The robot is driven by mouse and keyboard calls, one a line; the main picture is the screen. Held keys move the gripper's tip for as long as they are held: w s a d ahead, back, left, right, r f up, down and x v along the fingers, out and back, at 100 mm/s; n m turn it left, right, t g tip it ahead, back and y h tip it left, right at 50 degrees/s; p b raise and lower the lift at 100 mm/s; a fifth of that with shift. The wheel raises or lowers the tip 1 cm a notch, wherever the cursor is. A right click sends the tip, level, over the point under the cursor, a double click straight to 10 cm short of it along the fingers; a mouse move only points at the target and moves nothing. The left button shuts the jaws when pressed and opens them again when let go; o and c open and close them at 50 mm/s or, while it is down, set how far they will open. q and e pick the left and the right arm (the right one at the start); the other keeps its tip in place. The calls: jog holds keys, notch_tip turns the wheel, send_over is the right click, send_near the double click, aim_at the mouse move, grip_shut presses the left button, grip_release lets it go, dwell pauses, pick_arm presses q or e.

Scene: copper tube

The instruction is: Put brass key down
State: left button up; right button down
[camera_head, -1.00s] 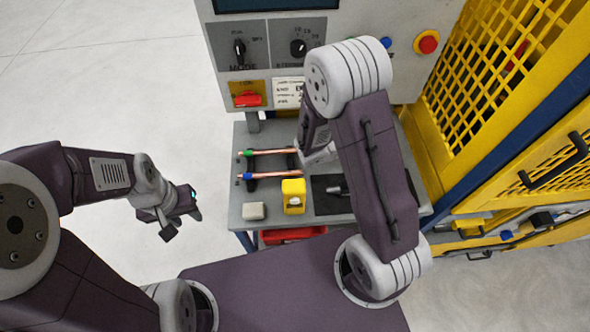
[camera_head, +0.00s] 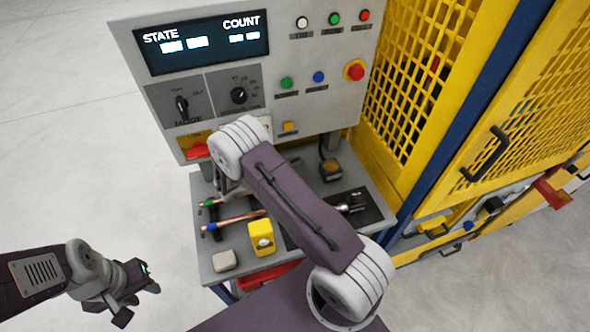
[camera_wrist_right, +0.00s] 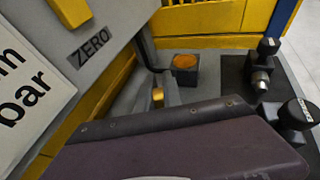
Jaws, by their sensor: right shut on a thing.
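My right gripper (camera_head: 226,186) is over the left part of the grey bench, mostly hidden behind its own arm in the head view. In the right wrist view a small brass-coloured piece (camera_wrist_right: 158,96), seemingly the brass key, shows between grey finger-like parts; its shape is mostly hidden. The gripper is shut on it. I cannot tell whether the key touches the bench. My left gripper (camera_head: 137,298) is open and empty, off the bench at the lower left.
Two copper tubes (camera_head: 236,220) with coloured ends lie on a rack. A black mat (camera_head: 374,212) carries metal fittings. The control panel (camera_head: 330,75) rises behind; yellow mesh fencing (camera_head: 415,80) stands right.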

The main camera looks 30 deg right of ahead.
notch_tip(320, 180, down, 4)
jog(key=shift+r+p, duration=0.15)
jog(key=shift+p, duration=0.3)
jog(key=shift+f+b, duration=0.25)
jog(key=shift+b, duration=0.05)
jog(key=c, duration=1.5)
grip_release()
jog(key=shift+r, duration=0.2)
jog(key=b+v, duration=0.3)
jog(key=v, duration=0.9)
